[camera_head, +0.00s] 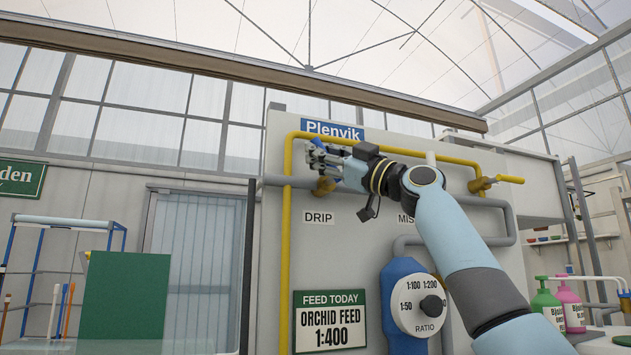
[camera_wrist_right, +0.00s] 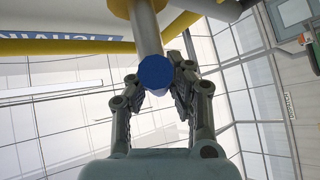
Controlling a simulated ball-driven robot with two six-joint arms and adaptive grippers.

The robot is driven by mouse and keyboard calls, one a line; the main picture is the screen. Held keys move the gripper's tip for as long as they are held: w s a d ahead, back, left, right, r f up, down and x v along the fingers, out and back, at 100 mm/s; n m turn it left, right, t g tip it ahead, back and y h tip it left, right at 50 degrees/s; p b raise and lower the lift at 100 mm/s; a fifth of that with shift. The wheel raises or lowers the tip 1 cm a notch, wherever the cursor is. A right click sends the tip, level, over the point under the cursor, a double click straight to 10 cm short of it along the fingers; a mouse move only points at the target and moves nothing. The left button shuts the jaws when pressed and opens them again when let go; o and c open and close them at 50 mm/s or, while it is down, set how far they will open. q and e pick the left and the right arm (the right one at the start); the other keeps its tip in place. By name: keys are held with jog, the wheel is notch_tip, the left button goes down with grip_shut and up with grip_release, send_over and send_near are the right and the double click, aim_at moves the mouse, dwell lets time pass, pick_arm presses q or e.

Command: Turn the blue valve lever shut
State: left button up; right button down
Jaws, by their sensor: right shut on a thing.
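The blue valve lever is mostly hidden by my right gripper (camera_head: 328,158) in the head view. Its brass valve body (camera_head: 323,186) shows just below the fingers, above the DRIP label (camera_head: 318,218). In the right wrist view, the lever's blue end (camera_wrist_right: 156,72) faces the camera, with a grey stem (camera_wrist_right: 146,32) running back to the brass body (camera_wrist_right: 130,6). My right gripper's fingers also show there (camera_wrist_right: 155,86), one on each side of the blue end, shut on the lever. How far the lever is turned is hard to tell. My left gripper is out of view.
A second valve with a yellow lever (camera_head: 509,179) sits farther right on the panel. A yellow pipe (camera_head: 285,240) runs down the left side. A blue dosing unit with a ratio dial (camera_head: 418,304) stands below my right arm. Bottles (camera_head: 546,303) stand at lower right.

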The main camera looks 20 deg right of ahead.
jog(key=m+t, duration=0.1)
jog(key=m+t+h+b, duration=0.1)
jog(key=shift+w+d+f+m, duration=0.1)
jog(key=shift+d+f+m, duration=0.05)
jog(key=shift+d+m, duration=0.2)
jog(key=m, duration=0.1)
jog(key=m+t+h, duration=0.2)
jog(key=shift+d+r, duration=0.35)
jog(key=m+h, duration=0.1)
jog(key=m+t+h+p, duration=0.1)
jog(key=m, duration=0.1)
jog(key=d+m+t+h+p, duration=0.1)
jog(key=shift+r, duration=0.25)
jog(key=shift+d+f+m+t+h+p, duration=0.15)
jog(key=shift+m+t+h+p, duration=0.15)
jog(key=shift+m+h, duration=0.3)
jog(key=shift+d+r+m+t+h+p, duration=0.15)
jog(key=shift+m+t+h, duration=0.25)
jog(key=shift+m, duration=0.3)
jog(key=shift+d+f+m+t+h+p, duration=0.1)
jog(key=shift+m+t+h+p, duration=0.15)
jog(key=shift+m+h, duration=0.4)
jog(key=c, duration=1.2)
grip_release()
jog(key=shift+d, duration=0.15)
